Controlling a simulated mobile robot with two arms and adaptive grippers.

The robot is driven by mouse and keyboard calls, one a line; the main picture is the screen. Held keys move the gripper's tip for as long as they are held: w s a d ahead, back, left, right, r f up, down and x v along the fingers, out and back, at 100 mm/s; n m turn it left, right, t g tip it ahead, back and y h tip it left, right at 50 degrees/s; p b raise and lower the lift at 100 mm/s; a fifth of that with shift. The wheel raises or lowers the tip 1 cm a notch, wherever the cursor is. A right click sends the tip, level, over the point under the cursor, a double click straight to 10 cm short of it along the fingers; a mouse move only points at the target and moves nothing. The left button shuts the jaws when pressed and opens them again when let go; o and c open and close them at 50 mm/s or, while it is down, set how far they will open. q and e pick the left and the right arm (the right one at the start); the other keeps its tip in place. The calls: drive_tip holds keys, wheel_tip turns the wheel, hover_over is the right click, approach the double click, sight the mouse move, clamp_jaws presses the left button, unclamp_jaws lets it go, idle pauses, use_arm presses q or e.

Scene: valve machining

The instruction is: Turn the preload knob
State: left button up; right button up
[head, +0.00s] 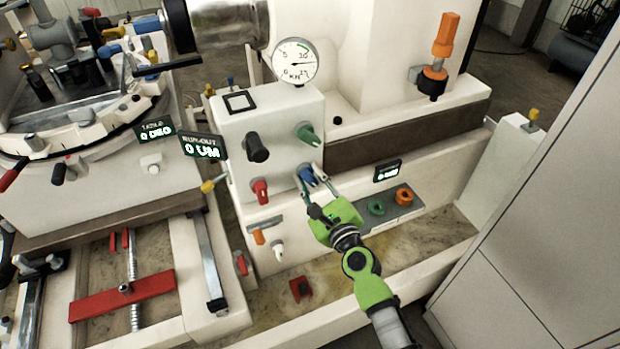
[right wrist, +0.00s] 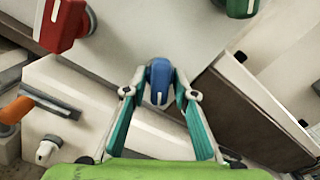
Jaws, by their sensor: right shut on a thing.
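A blue knob (head: 307,175), small and rounded, sticks out of the front of the cream control box (head: 235,125), below a green knob (head: 308,135) and right of a red knob (head: 261,191). No readable label shows which is the preload knob. My right gripper (head: 311,187) reaches up from the lower right with its fingers on both sides of the blue knob and is shut on it. In the right wrist view the blue knob (right wrist: 159,82) sits between the two fingertips, its lever part upright in the picture. My left gripper is not in view.
A round kN dial (head: 296,62) stands on top of the box. A black knob (head: 257,147) is at its upper left. A green ring (head: 376,208) and an orange ring (head: 404,195) lie on a grey plate right of my gripper. A tall pale cabinet (head: 550,200) stands at right.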

drive_tip(key=n, duration=0.5)
drive_tip(key=n+p, duration=0.1)
drive_tip(key=n, duration=0.3)
drive_tip(key=shift+n, duration=0.3)
drive_tip(key=n+p, duration=0.1)
drive_tip(key=n, duration=0.4)
drive_tip(key=shift+d+r, duration=0.1)
drive_tip(key=shift+r, duration=0.05)
drive_tip(key=shift+n+p, duration=0.75)
drive_tip(key=shift+n, duration=1.65)
drive_tip(key=o, duration=0.8)
